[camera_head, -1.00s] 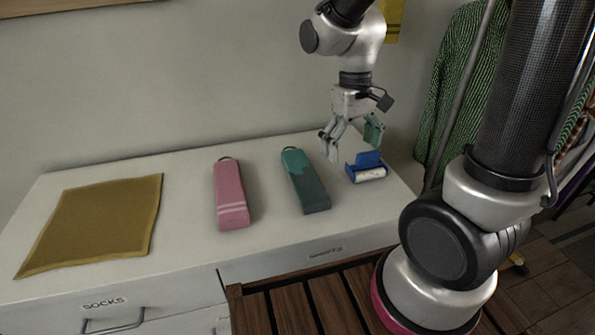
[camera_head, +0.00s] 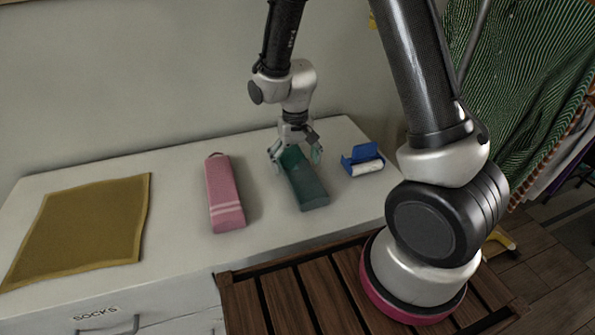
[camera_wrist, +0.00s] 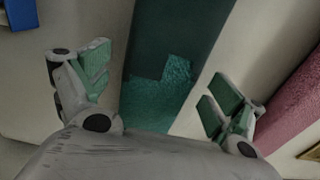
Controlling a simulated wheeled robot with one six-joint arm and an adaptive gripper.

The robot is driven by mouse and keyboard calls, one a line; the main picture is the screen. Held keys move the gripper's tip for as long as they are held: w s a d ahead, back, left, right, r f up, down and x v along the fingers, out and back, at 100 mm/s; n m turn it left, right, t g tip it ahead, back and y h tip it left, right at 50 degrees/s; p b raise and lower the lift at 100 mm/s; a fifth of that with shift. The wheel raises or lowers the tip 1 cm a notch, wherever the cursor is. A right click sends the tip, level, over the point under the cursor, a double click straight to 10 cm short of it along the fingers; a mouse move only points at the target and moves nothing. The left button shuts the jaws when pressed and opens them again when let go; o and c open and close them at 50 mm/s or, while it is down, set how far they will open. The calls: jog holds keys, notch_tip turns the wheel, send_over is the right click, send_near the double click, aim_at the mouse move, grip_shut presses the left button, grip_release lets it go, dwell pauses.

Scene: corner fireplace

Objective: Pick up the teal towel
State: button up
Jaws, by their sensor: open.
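The teal towel (camera_head: 305,188) is a long folded roll, dark teal with a lighter teal end, lying on the white dresser top. My gripper (camera_head: 295,162) is over its far, lighter end, which the gripper partly hides. In the wrist view the teal towel (camera_wrist: 168,70) runs between the two spread fingers of my gripper (camera_wrist: 165,85), with a gap on each side. The gripper is open and holds nothing. I cannot tell exactly how far the fingertips are above the dresser top.
A pink towel (camera_head: 223,195) lies left of the teal one and also shows in the wrist view (camera_wrist: 295,105). A blue holder with a white roll (camera_head: 362,160) stands to the right. A mustard cloth (camera_head: 80,230) lies flat on the dresser (camera_head: 172,240) at left. A wall rises behind.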

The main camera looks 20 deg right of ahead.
jog(key=shift+f, duration=0.5)
jog(key=shift+c, duration=0.2)
